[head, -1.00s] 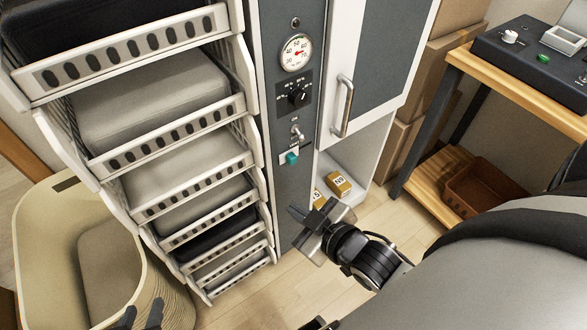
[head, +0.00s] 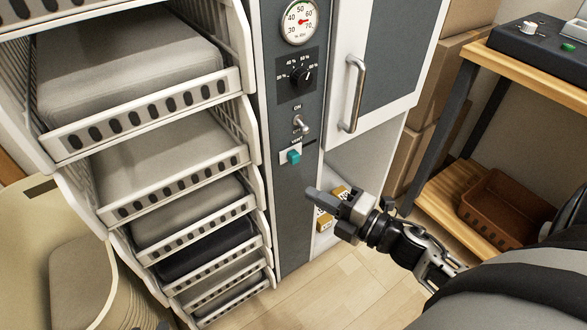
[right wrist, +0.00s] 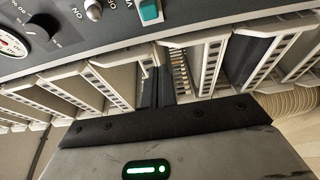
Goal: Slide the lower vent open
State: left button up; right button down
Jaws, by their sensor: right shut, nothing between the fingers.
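The vent slider (head: 294,157) is a small teal knob on a white plate, low on the dark grey control panel (head: 292,205). A thin dark slot runs right from beside the plate. The knob also shows at the top of the right wrist view (right wrist: 150,11). My right gripper (head: 314,194) is shut and empty, below and slightly right of the knob, with a visible gap between them. Its dark fingers show together in the right wrist view (right wrist: 160,87). I cannot make out my left gripper. I see only one vent slider.
Above the vent are a toggle switch (head: 301,124), a black dial (head: 301,75) and a round gauge (head: 299,20). A metal door handle (head: 354,93) sticks out at the right. Yellow boxes (head: 324,222) sit behind my right gripper.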

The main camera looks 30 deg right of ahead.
aim_at(280, 160)
jog(key=shift+w, duration=0.1)
jog(key=w, duration=0.3)
jog(key=w+a, duration=0.1)
jog(key=w, duration=0.5)
jog(key=shift+w+a+f+b, duration=0.1)
jog(key=shift+a+b, duration=0.05)
jog(key=shift+b, duration=0.25)
jog(key=shift+d, duration=0.6)
jog(key=shift+d, duration=0.1)
